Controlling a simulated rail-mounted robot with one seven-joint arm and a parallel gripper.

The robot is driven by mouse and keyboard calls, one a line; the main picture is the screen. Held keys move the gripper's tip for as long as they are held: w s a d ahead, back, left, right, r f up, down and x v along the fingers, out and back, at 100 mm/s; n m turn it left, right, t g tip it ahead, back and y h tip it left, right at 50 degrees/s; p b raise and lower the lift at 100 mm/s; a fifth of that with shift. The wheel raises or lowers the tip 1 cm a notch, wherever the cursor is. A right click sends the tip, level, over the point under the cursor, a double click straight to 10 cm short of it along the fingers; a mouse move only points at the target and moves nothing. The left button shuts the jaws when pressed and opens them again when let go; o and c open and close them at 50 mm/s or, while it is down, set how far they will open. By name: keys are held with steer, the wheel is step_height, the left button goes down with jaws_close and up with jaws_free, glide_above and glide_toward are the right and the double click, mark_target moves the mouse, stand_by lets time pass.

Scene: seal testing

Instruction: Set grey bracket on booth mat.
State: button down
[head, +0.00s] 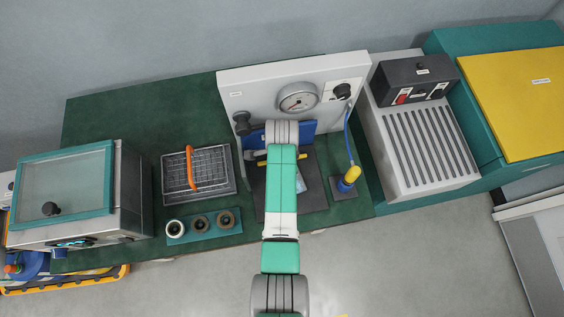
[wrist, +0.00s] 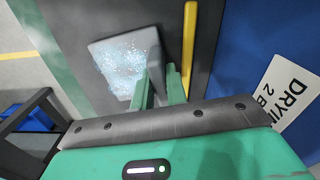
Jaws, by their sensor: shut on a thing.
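The grey bracket (wrist: 118,62) shows in the wrist view as a flat grey plate with an upright tab, its face covered with pale foam or bubbles. My gripper (wrist: 162,82) has its green fingers closed on the tab. Dark grey surface, which looks like the booth mat (wrist: 176,20), lies behind the bracket; whether they touch I cannot tell. In the head view the booth mat (head: 318,200) is a dark square before the gauge panel. My arm covers its middle and hides my gripper. A pale grey patch, probably the bracket (head: 309,180), shows right of the arm.
The white gauge panel (head: 235,88) and a blue board (head: 300,131) stand behind the mat. A yellow bar (wrist: 189,45) is close to the bracket. A yellow-and-blue bottle (head: 348,179) stands right. A wire basket (head: 212,178) and several rings (head: 200,222) are left.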

steer(key=c, duration=1.3)
jaws_free()
step_height(320, 180, up, 6)
steer(key=p, duration=0.6)
